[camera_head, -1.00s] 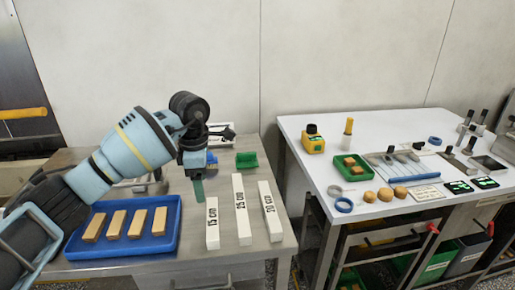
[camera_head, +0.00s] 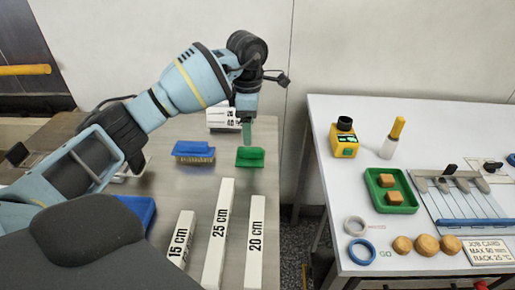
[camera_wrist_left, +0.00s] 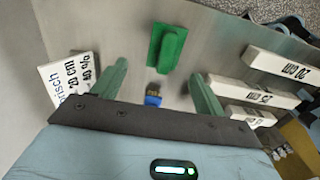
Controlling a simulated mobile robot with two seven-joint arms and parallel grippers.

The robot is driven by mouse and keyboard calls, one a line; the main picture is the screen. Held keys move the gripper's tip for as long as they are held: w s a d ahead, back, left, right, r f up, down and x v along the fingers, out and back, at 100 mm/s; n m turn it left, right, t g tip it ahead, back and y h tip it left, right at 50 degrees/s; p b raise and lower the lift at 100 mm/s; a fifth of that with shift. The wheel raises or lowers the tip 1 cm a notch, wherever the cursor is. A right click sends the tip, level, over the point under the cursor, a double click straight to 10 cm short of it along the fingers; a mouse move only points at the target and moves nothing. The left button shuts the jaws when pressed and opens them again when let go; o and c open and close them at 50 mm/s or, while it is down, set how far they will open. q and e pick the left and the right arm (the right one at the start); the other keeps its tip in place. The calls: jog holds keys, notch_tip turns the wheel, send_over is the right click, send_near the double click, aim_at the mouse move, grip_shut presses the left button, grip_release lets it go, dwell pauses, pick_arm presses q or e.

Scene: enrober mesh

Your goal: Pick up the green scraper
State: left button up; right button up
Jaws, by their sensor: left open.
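The green scraper (camera_head: 250,157) lies on the grey metal table, behind the white length bars. It also shows in the left wrist view (camera_wrist_left: 167,47), apart from the fingers and ahead of the gap between them. My left gripper (camera_head: 247,132) hangs above and just behind the scraper in the head view, with its green fingers pointing down. In the left wrist view my left gripper (camera_wrist_left: 158,88) is open, its two fingers wide apart with nothing held. My right gripper is not in view.
A blue brush (camera_head: 193,151) lies left of the scraper. White bars marked 15 cm (camera_head: 180,240), 25 cm (camera_head: 218,235) and 20 cm (camera_head: 256,240) lie in front. A white printed block (camera_head: 223,117) is behind. The white table (camera_head: 330,125) stands right, across a gap.

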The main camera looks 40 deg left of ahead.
aim_at(248, 149)
pick_arm(q)
jog(key=shift+s+f, duration=0.3)
notch_tip(248, 149, down, 2)
jog(key=shift+w, duration=0.1)
jog(key=shift+d+f+p, duration=0.1)
jog(key=shift+f+p, duration=0.2)
jog(key=shift+f, duration=2.25)
jog(key=shift+s, duration=0.2)
jog(key=c, duration=1.2)
